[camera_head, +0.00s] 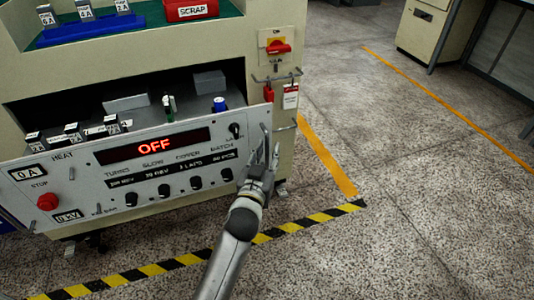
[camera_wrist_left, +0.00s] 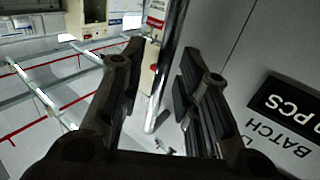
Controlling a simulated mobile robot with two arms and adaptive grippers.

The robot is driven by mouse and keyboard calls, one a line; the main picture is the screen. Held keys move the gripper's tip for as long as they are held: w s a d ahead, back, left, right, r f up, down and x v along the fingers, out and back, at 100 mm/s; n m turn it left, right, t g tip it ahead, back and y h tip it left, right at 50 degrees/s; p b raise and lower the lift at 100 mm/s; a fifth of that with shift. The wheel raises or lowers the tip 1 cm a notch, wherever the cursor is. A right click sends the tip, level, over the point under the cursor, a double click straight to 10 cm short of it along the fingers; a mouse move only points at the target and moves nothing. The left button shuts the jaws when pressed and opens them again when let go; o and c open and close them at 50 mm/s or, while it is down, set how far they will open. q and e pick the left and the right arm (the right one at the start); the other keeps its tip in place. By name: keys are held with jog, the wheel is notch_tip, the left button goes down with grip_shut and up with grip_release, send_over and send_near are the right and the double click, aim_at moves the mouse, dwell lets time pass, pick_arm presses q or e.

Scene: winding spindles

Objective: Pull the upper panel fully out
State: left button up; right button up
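The grey upper panel (camera_head: 150,165) carries a red OFF display, a row of black knobs and a red stop button. It stands out from the cream cabinet, with the space behind its top edge visible. My left gripper (camera_head: 262,160) is at the panel's right end, by a metal handle (camera_head: 265,143). In the left wrist view the handle bar (camera_wrist_left: 168,70) runs between the two dark fingers (camera_wrist_left: 158,95). The fingers are apart, with a clear gap on the left finger's side; contact on the right finger's side is unclear. My right gripper is not in view.
Grey blocks (camera_head: 209,82) and small labelled pieces lie behind the panel. A blue rack (camera_head: 90,30) and red SCRAP bin (camera_head: 190,10) sit on top of the cabinet. A red switch (camera_head: 278,47) and tags are on its right post.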

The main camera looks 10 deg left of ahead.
pick_arm(q)
jog(key=shift+s, duration=0.1)
jog(key=s, duration=0.7)
jog(key=shift+s, duration=0.2)
dwell(0.4)
